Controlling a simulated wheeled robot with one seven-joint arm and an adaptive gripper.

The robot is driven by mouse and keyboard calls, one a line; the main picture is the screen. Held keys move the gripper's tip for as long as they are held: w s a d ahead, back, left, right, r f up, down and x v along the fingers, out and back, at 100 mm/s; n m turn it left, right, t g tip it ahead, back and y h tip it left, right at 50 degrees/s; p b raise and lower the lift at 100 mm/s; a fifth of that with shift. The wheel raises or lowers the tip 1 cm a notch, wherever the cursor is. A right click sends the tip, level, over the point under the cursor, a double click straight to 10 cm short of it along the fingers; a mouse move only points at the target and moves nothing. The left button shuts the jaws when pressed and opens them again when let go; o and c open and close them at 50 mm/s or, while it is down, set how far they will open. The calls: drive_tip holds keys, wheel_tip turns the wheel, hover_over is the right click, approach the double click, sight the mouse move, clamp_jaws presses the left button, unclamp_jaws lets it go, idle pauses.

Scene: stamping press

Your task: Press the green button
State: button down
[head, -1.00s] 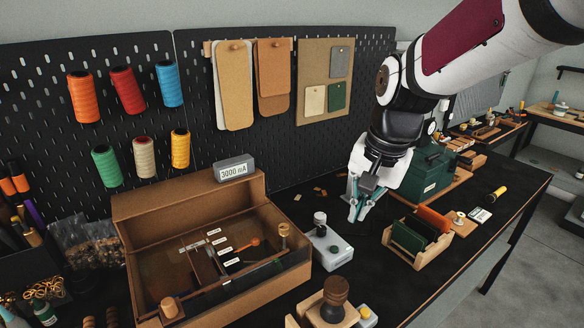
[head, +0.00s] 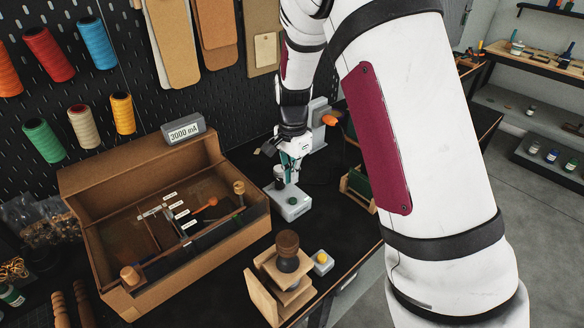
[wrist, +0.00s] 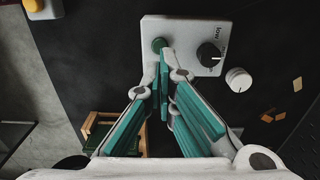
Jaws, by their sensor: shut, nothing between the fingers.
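The green button (wrist: 159,44) sits on a pale control box (wrist: 185,28) with a black knob (wrist: 209,54) marked "low". In the head view the control box (head: 296,211) stands on the black bench, right of the brown case. My gripper (wrist: 164,58) is shut and empty, its fingers pointing at the button's near edge. In the head view my gripper (head: 291,178) is low over the box. The fingertips partly overlap the button's edge in the wrist view; I cannot tell whether they touch it.
A brown case (head: 118,180) with a meter (head: 183,130) stands left of the box. A wooden stand (head: 262,287) and a small yellow-button box (head: 322,263) are in front. A loose white knob (wrist: 238,79) lies beside the control box. A wooden rack (wrist: 98,124) is also close by.

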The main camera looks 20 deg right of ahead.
sight(293, 200)
drive_tip(key=shift+f+b, duration=0.8)
drive_tip(key=shift+f, duration=2.25)
drive_tip(key=shift+f, duration=0.1)
drive_tip(key=shift+f, duration=0.5)
drive_tip(key=shift+r, duration=0.2)
wheel_tip(293, 200, up, 9)
drive_tip(key=p, duration=0.2)
